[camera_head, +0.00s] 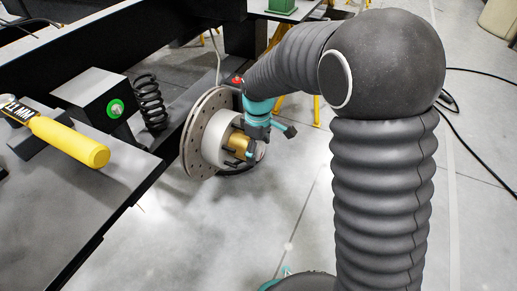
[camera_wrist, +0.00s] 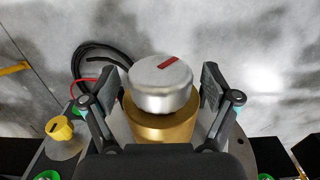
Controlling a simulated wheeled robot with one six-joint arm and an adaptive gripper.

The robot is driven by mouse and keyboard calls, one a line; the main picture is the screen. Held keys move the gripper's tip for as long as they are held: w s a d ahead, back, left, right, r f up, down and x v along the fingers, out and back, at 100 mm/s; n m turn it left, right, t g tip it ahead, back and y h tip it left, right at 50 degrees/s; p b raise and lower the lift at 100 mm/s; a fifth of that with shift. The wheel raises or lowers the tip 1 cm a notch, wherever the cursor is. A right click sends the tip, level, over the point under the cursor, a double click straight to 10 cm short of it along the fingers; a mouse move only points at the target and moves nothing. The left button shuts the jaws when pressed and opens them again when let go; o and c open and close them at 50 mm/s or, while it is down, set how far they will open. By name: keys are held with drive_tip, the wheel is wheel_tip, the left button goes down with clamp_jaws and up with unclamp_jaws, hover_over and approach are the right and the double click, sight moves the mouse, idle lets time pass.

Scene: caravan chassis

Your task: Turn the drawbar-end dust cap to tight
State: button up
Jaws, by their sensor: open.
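The dust cap (camera_wrist: 160,88) is a round silver cap with a red mark near its rim, pointing to the upper right in the wrist view. It sits on a gold hub (camera_wrist: 160,124), which also shows in the head view (camera_head: 238,142) at the centre of the brake disc (camera_head: 196,130). My gripper (camera_wrist: 160,74) is open, with one finger on each side of the cap. A gap shows between the cap and each finger. In the head view my gripper (camera_head: 268,142) is at the hub's outer end and the cap is mostly hidden.
A yellow knob (camera_wrist: 60,129) with a black mark is at the left in the wrist view, near a looped black cable (camera_wrist: 92,55). A black spring (camera_head: 150,102) and a yellow-handled tool (camera_head: 70,140) on a dark bench are left of the disc.

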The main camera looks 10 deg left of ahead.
drive_tip(key=c, duration=1.2)
drive_tip(key=shift+o, duration=0.2)
drive_tip(key=shift+r+p, duration=0.1)
drive_tip(key=shift+p, duration=0.45)
drive_tip(key=shift+g+p, duration=0.4)
drive_tip(key=shift+g, duration=0.1)
drive_tip(key=g+p, duration=0.1)
drive_tip(key=y+p, duration=0.1)
drive_tip(key=p, duration=0.1)
drive_tip(key=shift+w+d+r+g, duration=0.1)
drive_tip(key=shift+w+r+g, duration=0.05)
drive_tip(key=shift+g, duration=0.25)
drive_tip(key=g+y+p, duration=0.1)
drive_tip(key=g+p, duration=0.2)
drive_tip(key=shift+w+f, duration=0.1)
drive_tip(key=shift+f, duration=0.1)
drive_tip(key=g, duration=0.2)
drive_tip(key=g+y+p, duration=0.2)
drive_tip(key=g, duration=0.1)
drive_tip(key=shift+f+g, duration=0.3)
drive_tip(key=shift+g+y+p, duration=0.5)
drive_tip(key=shift+g+p, duration=0.65)
drive_tip(key=shift+g, duration=0.55)
drive_tip(key=shift+f, duration=0.1)
